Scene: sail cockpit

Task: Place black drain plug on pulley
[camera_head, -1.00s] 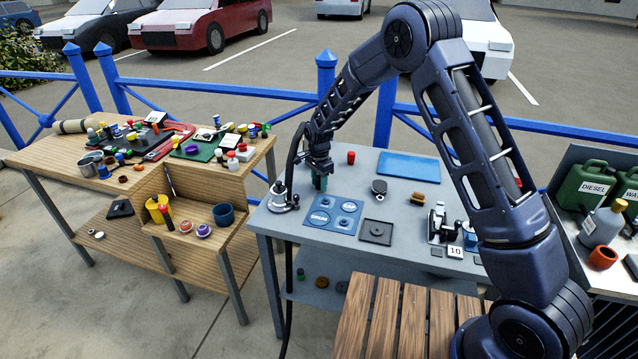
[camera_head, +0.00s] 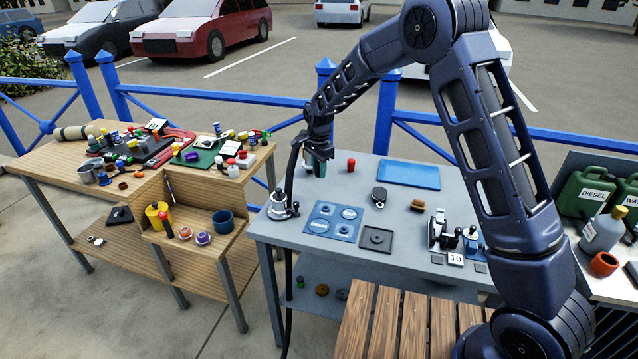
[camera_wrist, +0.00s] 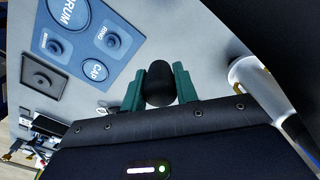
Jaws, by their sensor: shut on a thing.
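My gripper (camera_head: 318,168) is above the left part of the grey table, its teal fingers pointing down. In the wrist view the fingers (camera_wrist: 160,88) are shut on the black drain plug (camera_wrist: 160,84), a dark rounded piece between them. The plug cannot be made out in the head view. A dark rounded block with a ring-like end (camera_head: 379,195) lies on the table right of my gripper. It looks like the pulley, but I cannot be certain.
A blue labelled board (camera_head: 333,221) and a dark square tray (camera_head: 376,239) lie toward the front. A silver winch-like fitting (camera_head: 281,205) stands at the left edge. A red cylinder (camera_head: 351,167), blue mat (camera_head: 408,174) and brown piece (camera_head: 417,205) are farther back or right.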

